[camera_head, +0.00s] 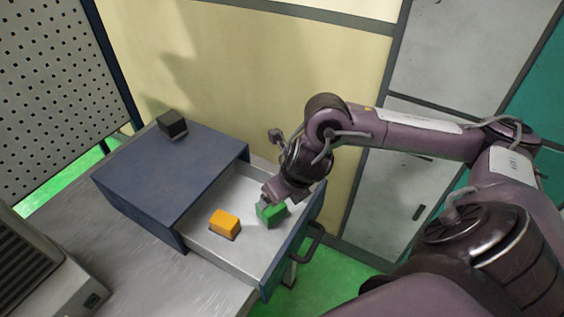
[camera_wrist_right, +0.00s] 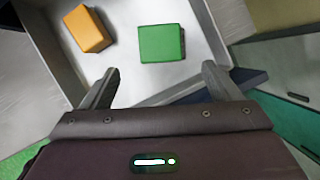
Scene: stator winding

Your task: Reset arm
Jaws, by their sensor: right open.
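My right arm reaches in from the right in the head view, and my right gripper (camera_head: 268,198) is over the open drawer (camera_head: 205,238). In the right wrist view the right gripper (camera_wrist_right: 160,82) has its two fingers spread wide with nothing between them. A green block (camera_wrist_right: 161,43) lies in the drawer just beyond the fingertips; it also shows in the head view (camera_head: 272,213), partly covered by the gripper. An orange block (camera_head: 225,223) lies to its left in the drawer, and in the right wrist view (camera_wrist_right: 88,29) it is at upper left. My left gripper is not in view.
The drawer belongs to a blue cabinet (camera_head: 165,185) on a grey table (camera_head: 120,262). A black cube (camera_head: 172,125) sits on the cabinet top. A drawer handle (camera_head: 312,243) sticks out at the front. A grey machine (camera_head: 40,275) stands at lower left.

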